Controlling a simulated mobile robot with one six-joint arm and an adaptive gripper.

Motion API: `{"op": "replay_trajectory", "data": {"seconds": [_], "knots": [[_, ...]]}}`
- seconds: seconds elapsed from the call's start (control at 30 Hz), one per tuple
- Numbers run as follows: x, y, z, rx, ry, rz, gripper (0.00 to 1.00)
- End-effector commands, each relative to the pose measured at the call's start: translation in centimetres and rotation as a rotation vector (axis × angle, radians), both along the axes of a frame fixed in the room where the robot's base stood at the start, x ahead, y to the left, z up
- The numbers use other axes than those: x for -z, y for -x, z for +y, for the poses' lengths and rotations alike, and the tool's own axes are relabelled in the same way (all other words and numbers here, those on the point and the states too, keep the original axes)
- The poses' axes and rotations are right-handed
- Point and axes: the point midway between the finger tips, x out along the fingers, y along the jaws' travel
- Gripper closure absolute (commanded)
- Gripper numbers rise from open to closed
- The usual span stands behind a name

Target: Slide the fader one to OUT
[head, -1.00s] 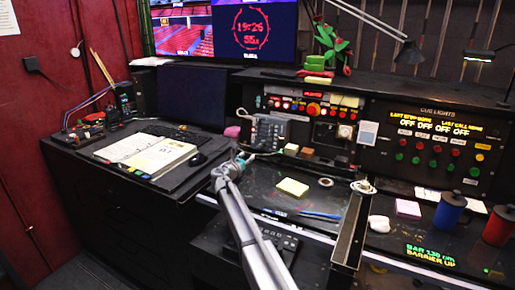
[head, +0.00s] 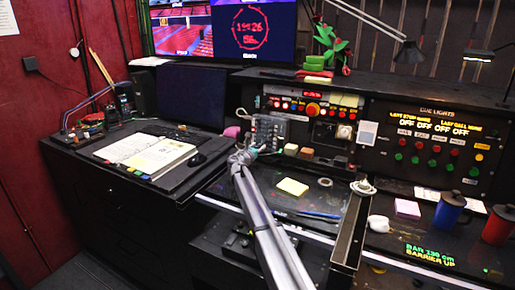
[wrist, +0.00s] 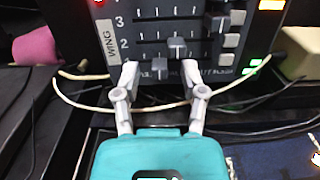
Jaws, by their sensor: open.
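The grey fader box (head: 268,130) stands at the back of the desk in the head view. The wrist view shows its dark face close up, with the labels "WING" and "3" and several slots. A grey fader knob (wrist: 160,68) sits low on the face, between my fingertips. A second knob (wrist: 176,48) is just above and right, and a third knob (wrist: 217,21) is farther right. My gripper (wrist: 160,73) is open, one fingertip on each side of the low knob. Contact with the knob cannot be told. In the head view my gripper (head: 246,155) is in front of the box.
A pale cable (wrist: 85,104) runs behind and beside my fingers. A pink object (wrist: 35,46) is at the left and a beige block (wrist: 300,52) at the right. A yellow note pad (head: 292,187) lies on the desk right of my arm.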

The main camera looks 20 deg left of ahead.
Motion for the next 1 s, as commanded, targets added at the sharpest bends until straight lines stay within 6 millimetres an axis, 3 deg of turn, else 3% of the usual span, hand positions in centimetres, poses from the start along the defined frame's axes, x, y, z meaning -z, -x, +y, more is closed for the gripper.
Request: {"op": "replay_trajectory", "data": {"seconds": [0.2,0.5,0.83,1.0], "knots": [[0.0,0.0,0.0,-0.001,0.000,0.000,0.46],[0.0,0.1,0.1,-0.001,0.000,0.000,1.00],[0.0,0.2,-0.1,-0.001,0.000,0.000,1.00],[0.0,0.5,-2.6,0.000,0.000,0.000,1.00]]}}
